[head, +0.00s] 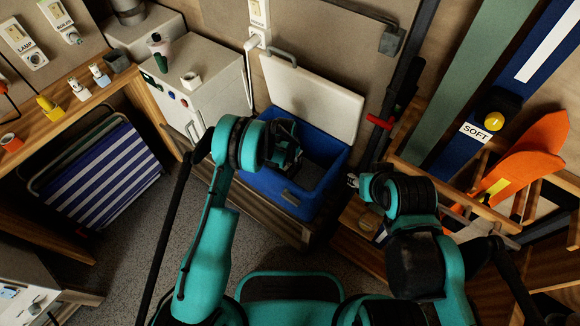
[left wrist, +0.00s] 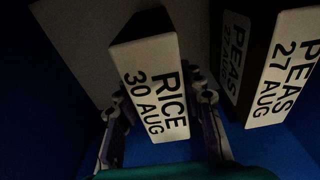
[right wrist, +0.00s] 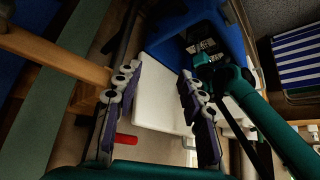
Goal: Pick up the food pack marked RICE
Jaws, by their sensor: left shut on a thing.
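The RICE pack (left wrist: 158,90), a dark block with a white label reading "RICE 30 AUG", is in the left wrist view. My left gripper (left wrist: 160,115) has its fingers on both sides of it and is shut on it. In the head view my left gripper (head: 285,150) is down inside the blue cooler box (head: 270,185); the pack is hard to make out there. My right gripper (right wrist: 155,95) is open and empty, its two fingers wide apart in the right wrist view. In the head view it is near the box's right side (head: 354,181).
A PEAS pack (left wrist: 275,70), labelled 27 AUG, stands right of the RICE pack in the box. The box's white lid (head: 312,98) is open, leaning back. A white cabinet (head: 200,85) stands to the left, skis (head: 520,160) to the right.

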